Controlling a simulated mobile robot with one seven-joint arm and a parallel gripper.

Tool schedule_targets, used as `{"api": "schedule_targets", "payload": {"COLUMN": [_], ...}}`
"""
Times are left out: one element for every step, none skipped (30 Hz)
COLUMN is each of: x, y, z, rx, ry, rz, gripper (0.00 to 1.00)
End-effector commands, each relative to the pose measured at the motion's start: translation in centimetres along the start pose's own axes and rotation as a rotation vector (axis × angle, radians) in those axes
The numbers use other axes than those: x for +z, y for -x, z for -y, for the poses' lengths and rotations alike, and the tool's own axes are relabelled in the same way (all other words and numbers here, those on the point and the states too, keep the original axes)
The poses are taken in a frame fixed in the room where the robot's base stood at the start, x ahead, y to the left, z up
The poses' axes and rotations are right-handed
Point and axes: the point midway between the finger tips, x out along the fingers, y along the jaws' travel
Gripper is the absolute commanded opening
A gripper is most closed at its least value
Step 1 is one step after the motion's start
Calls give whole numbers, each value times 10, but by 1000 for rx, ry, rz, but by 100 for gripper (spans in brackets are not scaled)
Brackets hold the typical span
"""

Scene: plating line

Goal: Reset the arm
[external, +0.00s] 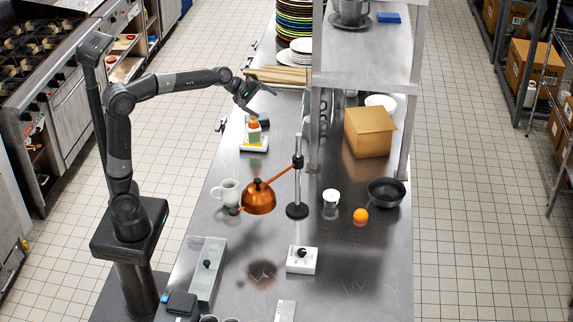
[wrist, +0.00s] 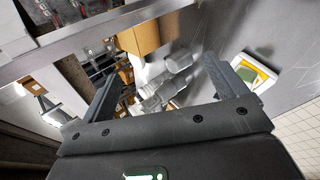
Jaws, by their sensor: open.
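My gripper (external: 264,102) is at the end of my raised arm, over the far left part of the steel counter. In the wrist view, its two fingers (wrist: 162,85) stand wide apart with nothing held between them. A small carton-like item with an orange top (external: 254,128) stands on a white scale-like base (external: 254,145) just below my gripper in the external view. A white and yellow object (wrist: 255,72) shows beyond the right finger in the wrist view.
A copper heat lamp (external: 259,198) on a stand, a white mug (external: 227,192), a cardboard box (external: 369,132), a black bowl (external: 386,192) and an orange (external: 361,216) are on the counter. Stacked plates (external: 295,18) stand at the back. A raised shelf (external: 365,65) is right of my gripper.

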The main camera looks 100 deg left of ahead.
Motion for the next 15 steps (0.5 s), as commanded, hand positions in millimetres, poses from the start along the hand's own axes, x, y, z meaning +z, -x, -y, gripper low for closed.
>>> {"api": "schedule_targets", "payload": {"x": [30, 46, 65, 80, 94, 112, 125, 137, 153, 164, 175, 187, 196, 203, 211], "y": [18, 27, 39, 49, 59, 72, 82, 92, 105, 114, 124, 135, 142, 148, 155], "z": [0, 1, 4, 6, 9, 13, 17, 21, 28, 35, 43, 57, 70, 86, 111], "rx": [22, 34, 52, 66, 82, 104, 122, 142, 168, 185, 200, 213, 216, 212, 194], "ry": [-118, -194, -294, -370, -444, -546, -622, -697, -796, -870, -942, -1037, -1105, -1173, -1258], "rz": [33, 49, 70, 84, 98, 116, 129, 139, 154, 165, 176, 193, 209, 226, 253], "gripper": [90, 90, 90, 90, 90, 90, 90, 90, 90, 90, 90, 90, 90, 90, 90]}}
